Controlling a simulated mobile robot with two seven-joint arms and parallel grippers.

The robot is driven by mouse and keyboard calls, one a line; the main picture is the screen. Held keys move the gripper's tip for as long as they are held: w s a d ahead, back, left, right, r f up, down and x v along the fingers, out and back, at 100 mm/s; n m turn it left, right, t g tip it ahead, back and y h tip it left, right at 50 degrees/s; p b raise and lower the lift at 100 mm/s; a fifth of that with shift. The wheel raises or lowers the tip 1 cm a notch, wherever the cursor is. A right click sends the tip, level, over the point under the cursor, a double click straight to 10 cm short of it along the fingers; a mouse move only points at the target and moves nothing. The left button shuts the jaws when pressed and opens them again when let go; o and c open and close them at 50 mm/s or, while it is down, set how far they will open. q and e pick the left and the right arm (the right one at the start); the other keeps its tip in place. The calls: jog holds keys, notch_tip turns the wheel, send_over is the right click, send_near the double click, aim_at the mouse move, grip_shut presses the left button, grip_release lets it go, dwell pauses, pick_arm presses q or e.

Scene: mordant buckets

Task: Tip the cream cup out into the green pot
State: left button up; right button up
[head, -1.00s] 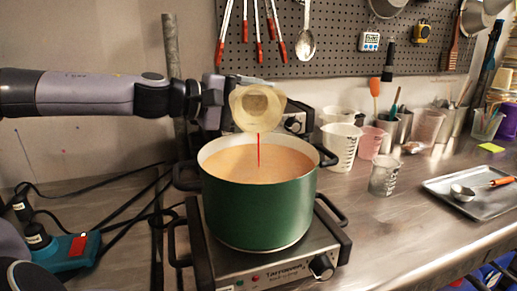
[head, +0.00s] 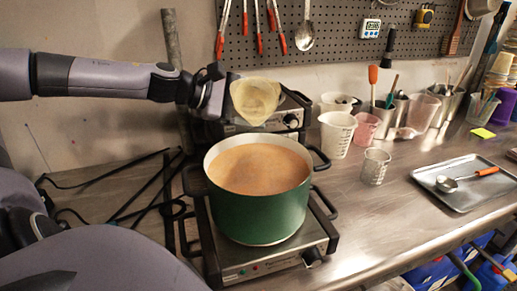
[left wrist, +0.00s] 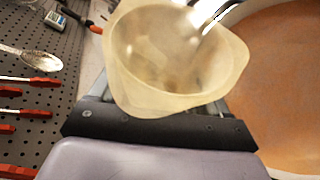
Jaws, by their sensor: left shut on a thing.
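The cream cup (head: 255,101) is held tilted above the back of the green pot (head: 258,212), apart from it. My left gripper (head: 226,98) is shut on the cup from its left side. In the left wrist view the cup (left wrist: 160,75) shows its inside, with no clear pool of liquid; the gripper's fingers are mostly hidden there. No stream falls from the cup now. The pot stands upright on a hot plate and holds orange-tan liquid (head: 258,168), which also shows in the left wrist view (left wrist: 285,90). My right gripper is not in view.
The hot plate (head: 255,262) sits on the steel bench; another unit (head: 290,118) stands behind the pot. White (head: 337,133), pink (head: 365,127) and clear (head: 374,167) cups stand right. A tray (head: 465,195) with a ladle lies further right. Cables lie left.

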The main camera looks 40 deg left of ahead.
aim_at(247, 98)
pick_arm(q)
jog(key=shift+r+n+p, duration=0.3)
jog(key=shift+r+p, duration=0.1)
jog(key=shift+r, duration=0.05)
jog(key=shift+f+b, duration=0.2)
jog(key=shift+b, duration=0.2)
jog(key=shift+w+f+n+g+h, duration=0.15)
jog(key=shift+f+n+g+h, duration=0.4)
jog(key=shift+n, duration=0.25)
jog(key=shift+w+a+r+n+g+h, duration=0.65)
jog(key=shift+w+a+n, duration=0.1)
jog(key=shift+n, duration=0.35)
jog(key=b, duration=0.1)
jog(key=f+n+b, duration=0.1)
jog(key=b, duration=0.1)
jog(key=shift+w+a+f+g+h, duration=0.25)
jog(key=shift+w+a+g+h, duration=0.05)
jog(key=shift+w+a, duration=0.05)
jog(key=shift+w+a+f+n+g+h+b, duration=0.15)
jog(key=shift+w+a+n+g+h+b, duration=0.2)
jog(key=shift+n+b, duration=0.55)
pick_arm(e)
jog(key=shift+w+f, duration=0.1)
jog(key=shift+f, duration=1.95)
